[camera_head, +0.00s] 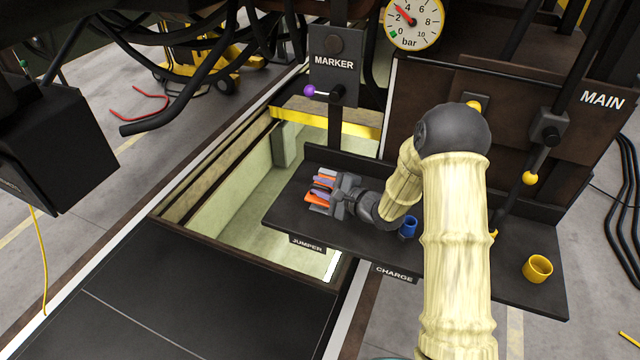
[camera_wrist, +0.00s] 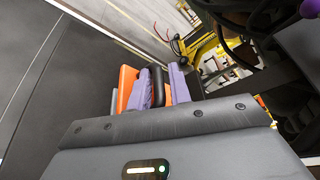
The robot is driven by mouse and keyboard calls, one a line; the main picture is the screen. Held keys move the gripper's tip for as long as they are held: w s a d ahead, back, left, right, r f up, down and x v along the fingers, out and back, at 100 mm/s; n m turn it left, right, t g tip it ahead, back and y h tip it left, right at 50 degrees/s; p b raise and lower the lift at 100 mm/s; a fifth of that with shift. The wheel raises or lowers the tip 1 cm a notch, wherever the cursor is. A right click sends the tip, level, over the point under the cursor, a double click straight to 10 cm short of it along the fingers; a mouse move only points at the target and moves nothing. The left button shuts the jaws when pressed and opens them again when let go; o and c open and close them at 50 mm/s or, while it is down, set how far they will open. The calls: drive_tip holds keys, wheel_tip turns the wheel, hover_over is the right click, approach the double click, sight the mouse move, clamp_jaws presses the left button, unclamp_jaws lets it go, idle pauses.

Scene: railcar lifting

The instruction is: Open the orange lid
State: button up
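The orange lid (camera_head: 317,200) lies on the dark shelf near the JUMPER label, mostly covered by my gripper. In the wrist view the orange lid (camera_wrist: 127,84) shows to the left of and between the fingers. A black bar, seemingly its handle (camera_wrist: 156,86), stands between the two purple-grey fingers. My gripper (camera_head: 322,184) is over the lid, with its fingers astride the bar; it also shows in the wrist view (camera_wrist: 162,88). The bar is close to the left finger, and a strip of orange shows between it and the right finger. The fingers look open; their contact points are hidden.
The dark shelf (camera_head: 285,212) also carries a blue cup (camera_head: 408,227) close to my arm and a yellow cup (camera_head: 537,268) at right. A MARKER panel (camera_head: 334,66) with a purple-knobbed lever rises behind. An open pit (camera_head: 235,200) lies left of the shelf.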

drive_tip(key=shift+a, duration=0.1)
drive_tip(key=shift+d, duration=0.2)
clamp_jaws()
drive_tip(key=shift+a, duration=0.1)
drive_tip(key=shift+s+a+r+p, duration=0.1)
drive_tip(key=shift+a+r+p, duration=0.1)
drive_tip(key=shift+p, duration=0.1)
